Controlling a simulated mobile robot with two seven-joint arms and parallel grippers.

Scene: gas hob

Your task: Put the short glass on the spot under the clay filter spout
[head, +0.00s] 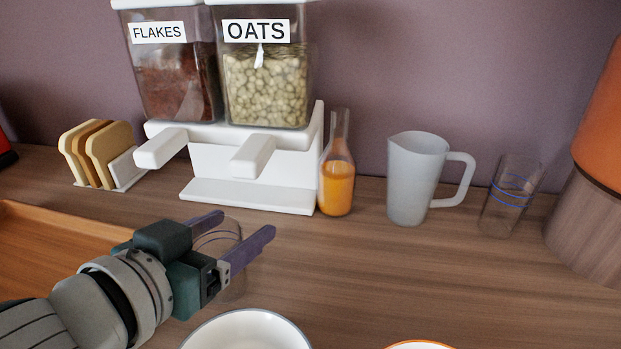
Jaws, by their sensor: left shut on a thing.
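My left gripper (238,228) is in the front left of the head view. Its two purple fingers are closed on a clear short glass (229,238), with one finger on each side. The glass is see-through, and my gripper hides part of it; I cannot tell whether its base touches the counter. An orange-brown rounded body, which looks like the clay filter (602,125), is cut off at the right edge. Its spout and the spot under it are out of view. My right gripper is not in view.
A taller clear glass with blue lines (511,198), a frosted jug (415,180) and an orange-filled bottle (337,185) stand along the back. A white cereal dispenser (250,195) is behind my gripper. White bowls (247,330) are in front. Bare counter lies right of centre.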

